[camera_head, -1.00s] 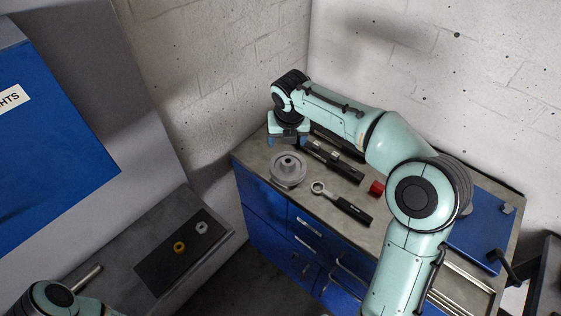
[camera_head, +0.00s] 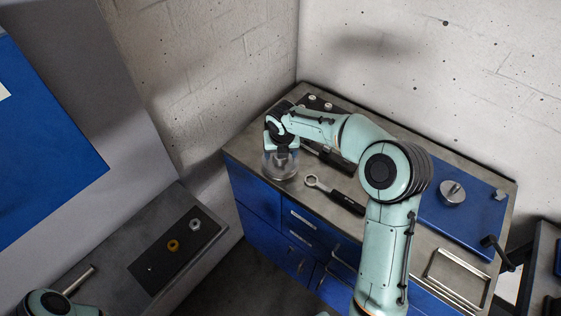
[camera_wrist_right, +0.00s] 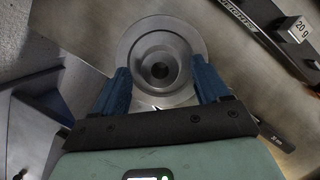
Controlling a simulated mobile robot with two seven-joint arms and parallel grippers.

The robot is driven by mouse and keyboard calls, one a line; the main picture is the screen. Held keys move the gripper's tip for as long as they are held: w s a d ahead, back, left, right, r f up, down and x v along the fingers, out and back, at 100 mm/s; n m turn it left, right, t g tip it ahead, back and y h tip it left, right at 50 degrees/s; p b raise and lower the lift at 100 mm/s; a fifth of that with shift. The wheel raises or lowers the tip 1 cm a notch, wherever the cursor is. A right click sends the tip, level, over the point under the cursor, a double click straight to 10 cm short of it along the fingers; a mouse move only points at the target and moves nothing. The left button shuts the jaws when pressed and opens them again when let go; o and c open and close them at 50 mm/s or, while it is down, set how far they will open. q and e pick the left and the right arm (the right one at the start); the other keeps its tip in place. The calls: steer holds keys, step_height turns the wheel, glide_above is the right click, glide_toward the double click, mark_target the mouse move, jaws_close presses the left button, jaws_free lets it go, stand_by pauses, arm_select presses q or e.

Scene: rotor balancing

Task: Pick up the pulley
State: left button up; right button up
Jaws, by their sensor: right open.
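The pulley (camera_head: 283,174), a round grey metal disc with a raised hub and a central hole, lies flat near the left end of the workbench. My right gripper (camera_head: 281,160) is over it and hides part of it. In the right wrist view the pulley (camera_wrist_right: 160,32) is straight ahead. The open blue fingers of my right gripper (camera_wrist_right: 161,70) stand on either side of its hub, over the near part of the disc. I cannot tell whether they touch it. My left gripper is out of view; only part of that arm shows at bottom left.
A ring-ended tool (camera_head: 337,194) lies right of the pulley. A black weights rack (camera_wrist_right: 262,35) is close behind it. A blue plate (camera_head: 440,218) with a metal cylinder (camera_head: 452,193) is at the right. A side table (camera_head: 125,240) holds a dark mat with small rings.

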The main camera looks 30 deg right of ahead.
jaws_close()
steer(key=shift+w+r, duration=0.1)
stand_by(0.3)
